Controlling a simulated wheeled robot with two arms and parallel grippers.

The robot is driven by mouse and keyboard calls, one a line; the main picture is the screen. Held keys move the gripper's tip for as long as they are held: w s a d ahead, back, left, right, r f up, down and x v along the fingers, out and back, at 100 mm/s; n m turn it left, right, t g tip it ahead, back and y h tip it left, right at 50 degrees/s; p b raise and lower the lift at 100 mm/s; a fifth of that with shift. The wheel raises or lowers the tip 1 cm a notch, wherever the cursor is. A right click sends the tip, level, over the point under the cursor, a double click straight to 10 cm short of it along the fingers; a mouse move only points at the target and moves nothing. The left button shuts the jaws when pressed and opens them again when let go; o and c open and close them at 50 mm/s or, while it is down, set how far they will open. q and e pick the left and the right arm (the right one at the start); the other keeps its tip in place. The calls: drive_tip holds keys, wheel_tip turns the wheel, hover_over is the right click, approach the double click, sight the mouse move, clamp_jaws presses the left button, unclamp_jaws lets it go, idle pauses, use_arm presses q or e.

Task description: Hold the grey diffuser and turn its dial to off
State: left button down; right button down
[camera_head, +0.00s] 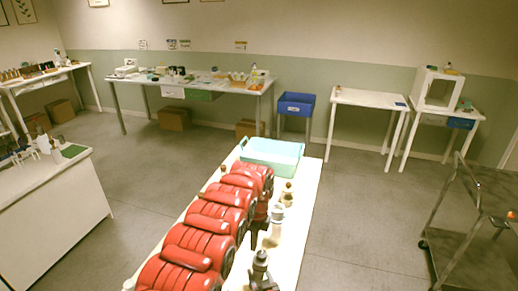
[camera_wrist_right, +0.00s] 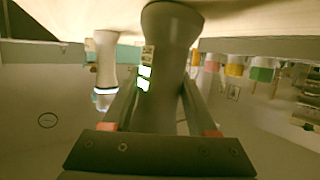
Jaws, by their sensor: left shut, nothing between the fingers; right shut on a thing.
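The grey diffuser (camera_wrist_right: 172,35) fills the middle of the right wrist view, its wide end towards the table surface at the top. My right gripper (camera_wrist_right: 160,82) is shut on its body, one finger on each side. In the head view the grey diffuser (camera_head: 260,260) stands near the front of the long table (camera_head: 302,215). My left gripper (camera_head: 256,234) is shut and empty, just beyond the diffuser and apart from it in the picture.
A white diffuser with a lit blue ring (camera_wrist_right: 103,70) stands beside the grey one. Several small items line the table's right side. A mint tray (camera_head: 272,153) sits at the far end. My red arm covers the table's left side. A trolley (camera_head: 470,215) stands right.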

sight(258, 255)
use_arm(q)
drive_tip(key=shift+r, duration=0.95)
drive_tip(key=shift+w+a, duration=0.1)
drive_tip(key=shift+a+f, duration=0.1)
drive_tip(key=shift+f, duration=2.85)
drive_tip(key=shift+s+d, duration=0.2)
drive_tip(key=shift+d, duration=0.65)
